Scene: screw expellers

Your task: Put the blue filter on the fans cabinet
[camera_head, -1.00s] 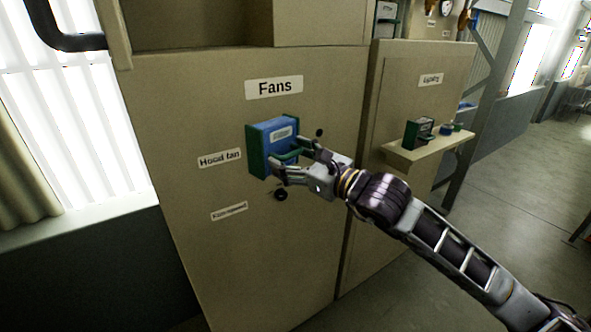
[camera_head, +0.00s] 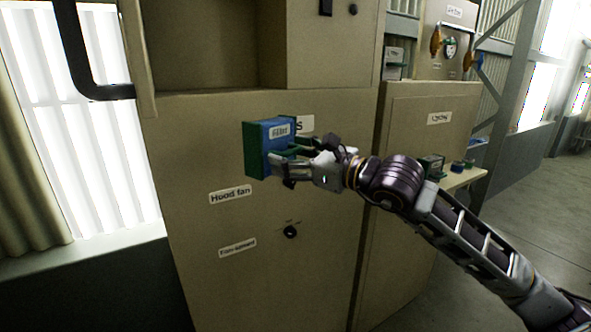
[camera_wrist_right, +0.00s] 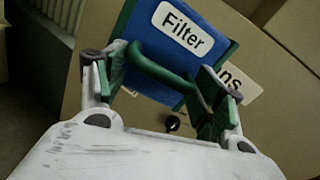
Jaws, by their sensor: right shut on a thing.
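The blue filter (camera_head: 272,146) is a blue and green box with a white "Filter" label and a green handle. My right gripper (camera_head: 292,160) is shut on its handle and holds it in front of the beige fans cabinet (camera_head: 200,130). I cannot tell whether the filter touches the cabinet front. My left gripper is not in view.
The cabinet has a "Hood fan" label (camera_head: 230,195) and a black knob (camera_head: 290,232) below the filter. A second cabinet with a small shelf (camera_head: 462,180) stands to the right, with small boxes on the shelf. An open recess (camera_head: 200,45) is above the cabinet front.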

